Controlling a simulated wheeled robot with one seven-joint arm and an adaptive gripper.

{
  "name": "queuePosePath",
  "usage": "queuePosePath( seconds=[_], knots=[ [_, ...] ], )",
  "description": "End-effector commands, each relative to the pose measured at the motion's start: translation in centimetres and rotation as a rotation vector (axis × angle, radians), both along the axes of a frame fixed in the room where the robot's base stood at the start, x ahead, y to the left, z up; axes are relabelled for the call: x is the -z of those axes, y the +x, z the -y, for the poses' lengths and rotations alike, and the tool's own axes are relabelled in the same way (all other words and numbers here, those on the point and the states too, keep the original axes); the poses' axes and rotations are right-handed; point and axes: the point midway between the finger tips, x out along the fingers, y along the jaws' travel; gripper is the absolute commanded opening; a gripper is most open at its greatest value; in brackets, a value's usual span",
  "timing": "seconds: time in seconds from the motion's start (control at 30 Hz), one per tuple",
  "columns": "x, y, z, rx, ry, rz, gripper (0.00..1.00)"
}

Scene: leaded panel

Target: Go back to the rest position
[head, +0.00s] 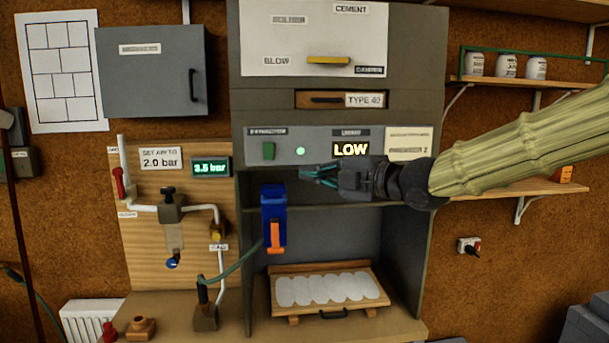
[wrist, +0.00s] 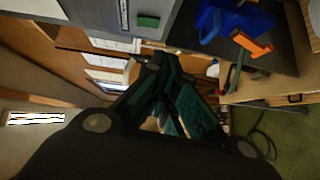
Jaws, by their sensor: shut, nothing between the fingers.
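My gripper (head: 318,175) is at the end of my arm, which reaches in from the right in the head view. It is shut and empty, in front of the grey cabinet, just below the control strip and left of the lit LOW display (head: 350,149). A blue tool with an orange trigger (head: 273,215) hangs left of and below my gripper, apart from it. In the wrist view my gripper (wrist: 165,85) fills the middle, and the blue tool (wrist: 225,22) is at the upper right.
A wooden tray (head: 380,297) with pale round pieces lies in the open bay below. The green switch (head: 268,150) is left of my gripper. A hose (head: 240,262) runs from the blue tool to the bench fitting. A shelf with white jars (head: 507,66) is at the upper right.

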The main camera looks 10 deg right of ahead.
Motion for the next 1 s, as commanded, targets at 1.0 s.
queuePosePath(
  seconds=[1.0],
  knots=[
    [21.5, 1.0, 0.4, 0.159, 0.210, -0.550, 0.00]
  ],
)
